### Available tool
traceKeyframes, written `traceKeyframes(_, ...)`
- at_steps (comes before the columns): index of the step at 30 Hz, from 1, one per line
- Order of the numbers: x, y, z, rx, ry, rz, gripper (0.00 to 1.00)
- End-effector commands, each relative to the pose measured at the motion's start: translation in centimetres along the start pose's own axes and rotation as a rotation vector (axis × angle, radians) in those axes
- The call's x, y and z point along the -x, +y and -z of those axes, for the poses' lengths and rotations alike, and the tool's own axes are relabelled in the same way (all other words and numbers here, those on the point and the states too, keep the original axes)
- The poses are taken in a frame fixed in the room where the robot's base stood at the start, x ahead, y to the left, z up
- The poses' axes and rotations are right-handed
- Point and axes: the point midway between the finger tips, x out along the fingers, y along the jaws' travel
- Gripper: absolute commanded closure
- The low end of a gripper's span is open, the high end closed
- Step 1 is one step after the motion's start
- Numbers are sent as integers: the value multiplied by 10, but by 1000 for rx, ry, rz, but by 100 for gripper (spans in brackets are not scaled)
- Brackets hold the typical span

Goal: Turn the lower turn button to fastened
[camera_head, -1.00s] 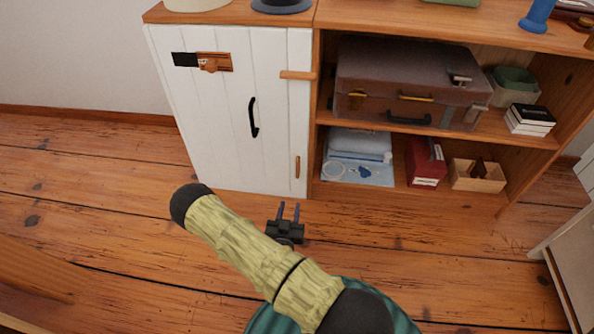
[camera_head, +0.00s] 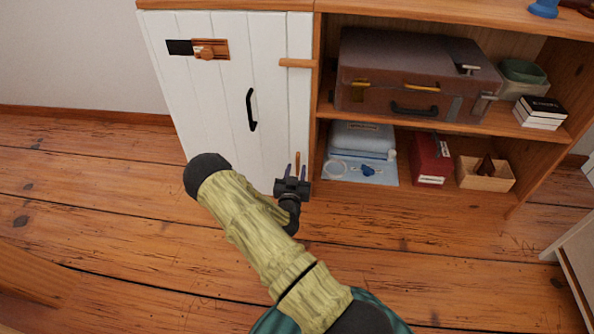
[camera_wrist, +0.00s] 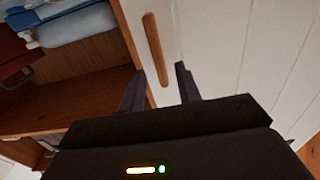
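The lower turn button (camera_head: 297,160) is a small wooden bar near the bottom right edge of the white cabinet door (camera_head: 222,110). It stands upright, along the door's edge. In the wrist view the lower turn button (camera_wrist: 156,48) lies ahead of my fingers, its near end close to the gap between them. My gripper (camera_head: 292,168) is open and empty, at the lower end of the button; in the wrist view it also shows (camera_wrist: 160,88). I cannot tell whether the fingers touch it. The upper turn button (camera_head: 298,63) lies level, reaching across the door edge onto the frame.
The door has a black handle (camera_head: 251,110) and a wooden latch (camera_head: 207,50). The open shelf to the right holds a brown suitcase (camera_head: 400,78), folded blue cloth (camera_head: 361,140), a red box (camera_head: 430,160) and a wooden bin (camera_head: 485,174). The floor in front is clear.

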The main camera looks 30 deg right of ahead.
Motion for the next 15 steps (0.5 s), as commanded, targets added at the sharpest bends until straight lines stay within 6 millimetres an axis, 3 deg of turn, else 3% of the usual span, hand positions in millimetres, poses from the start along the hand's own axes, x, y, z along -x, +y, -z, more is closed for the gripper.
traceKeyframes(6,-26,0,-2,0,2,-1,66)
traceKeyframes(15,-30,0,0,1,0,0,66)
